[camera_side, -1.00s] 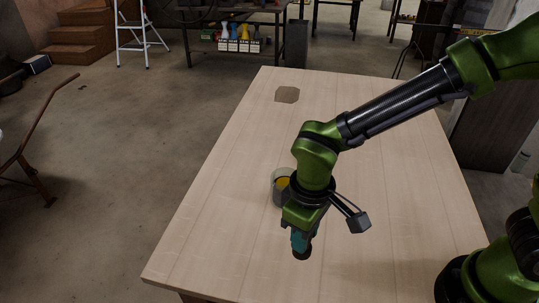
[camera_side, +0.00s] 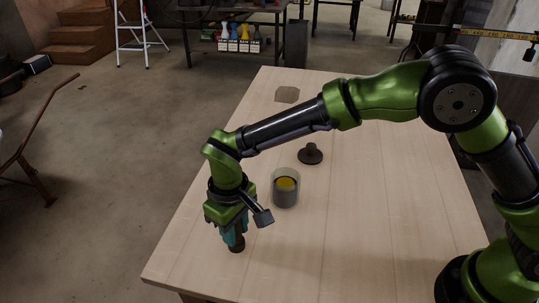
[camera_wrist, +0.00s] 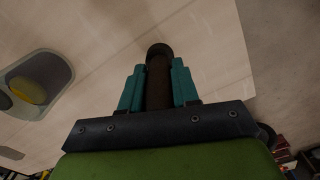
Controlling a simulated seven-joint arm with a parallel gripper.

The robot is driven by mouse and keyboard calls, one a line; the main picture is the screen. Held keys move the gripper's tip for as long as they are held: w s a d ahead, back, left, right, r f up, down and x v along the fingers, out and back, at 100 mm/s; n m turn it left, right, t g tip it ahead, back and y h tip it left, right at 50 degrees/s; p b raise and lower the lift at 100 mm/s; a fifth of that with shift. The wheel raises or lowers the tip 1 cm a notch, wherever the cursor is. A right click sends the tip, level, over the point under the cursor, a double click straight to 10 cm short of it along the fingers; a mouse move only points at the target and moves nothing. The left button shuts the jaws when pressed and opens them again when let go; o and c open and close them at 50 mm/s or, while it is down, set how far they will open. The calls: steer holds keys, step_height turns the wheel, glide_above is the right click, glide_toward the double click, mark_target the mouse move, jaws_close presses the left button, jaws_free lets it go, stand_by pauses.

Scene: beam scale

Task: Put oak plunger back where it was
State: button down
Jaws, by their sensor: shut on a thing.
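My gripper (camera_side: 234,236) is shut on a dark brown, round rod, which I take for the oak plunger (camera_side: 236,246). In the wrist view the plunger (camera_wrist: 158,80) stands between the teal fingers (camera_wrist: 158,88), and its rounded end sticks out past them. In the side view it points down near the table's left edge; whether it touches the table I cannot tell. Its upper part is hidden by the fingers. A clear cup (camera_side: 285,198) with something yellow inside stands to the right of my gripper. The cup shows at left in the wrist view (camera_wrist: 62,72).
A dark disc with a knob (camera_side: 311,154) sits on the pale wooden table (camera_side: 390,210) behind the cup. A flat brown patch (camera_side: 287,95) lies at the table's far end. The table's right half and front are clear.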

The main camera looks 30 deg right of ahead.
steer(key=shift+f, duration=0.35)
steer(key=shift+f, duration=0.2)
steer(key=c, duration=0.8)
jaws_free()
steer(key=shift+r, duration=0.15)
